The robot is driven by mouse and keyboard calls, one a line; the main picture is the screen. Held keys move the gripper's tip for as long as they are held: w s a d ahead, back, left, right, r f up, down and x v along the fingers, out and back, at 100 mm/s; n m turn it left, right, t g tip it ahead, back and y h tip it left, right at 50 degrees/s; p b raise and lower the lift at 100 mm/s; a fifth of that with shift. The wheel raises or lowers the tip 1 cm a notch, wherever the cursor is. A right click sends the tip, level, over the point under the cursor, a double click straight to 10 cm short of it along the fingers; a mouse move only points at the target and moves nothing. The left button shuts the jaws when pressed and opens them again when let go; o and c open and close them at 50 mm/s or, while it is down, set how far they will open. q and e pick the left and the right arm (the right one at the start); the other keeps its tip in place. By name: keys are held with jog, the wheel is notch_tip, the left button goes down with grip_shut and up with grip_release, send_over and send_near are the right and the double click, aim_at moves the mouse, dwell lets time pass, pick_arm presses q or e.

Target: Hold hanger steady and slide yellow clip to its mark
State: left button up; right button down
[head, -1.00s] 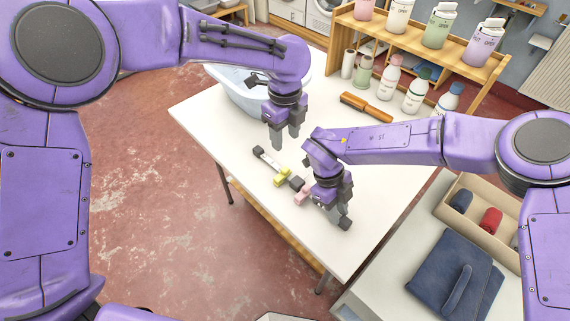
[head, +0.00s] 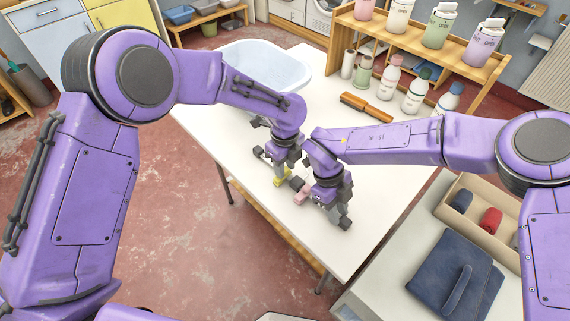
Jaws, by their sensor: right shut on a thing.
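The hanger is a thin bar lying diagonally on the white table, with a dark end block (head: 259,152) at its upper left and a dark block (head: 297,183) near its middle. The yellow clip (head: 283,180) sits on the bar between these blocks. A pink clip (head: 301,197) is beyond the middle block, beside my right gripper. My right gripper (head: 335,212) is shut on the hanger's lower right part and hides much of it. My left gripper (head: 279,172) is down at the yellow clip; its fingertips partly cover the clip, and their gap is unclear. I cannot make out the mark.
An orange-brown brush-like tool (head: 366,107) lies on the table (head: 380,160) behind my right arm. A pale blue basin (head: 265,62) stands at the back left. Several bottles stand by a wooden shelf (head: 410,50). A box (head: 481,215) and folded blue cloth (head: 455,275) are at the right.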

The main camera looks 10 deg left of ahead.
pick_arm(q)
grip_shut()
jog(key=w+a, duration=0.2)
jog(key=a, duration=0.1)
jog(key=w+a, duration=0.1)
jog(key=a, duration=0.1)
jog(key=shift+w, duration=0.25)
jog(key=shift+d, duration=0.1)
jog(key=shift+o, duration=2.2)
grip_release()
jog(key=shift+r, duration=0.1)
notch_tip(320, 180, up, 12)
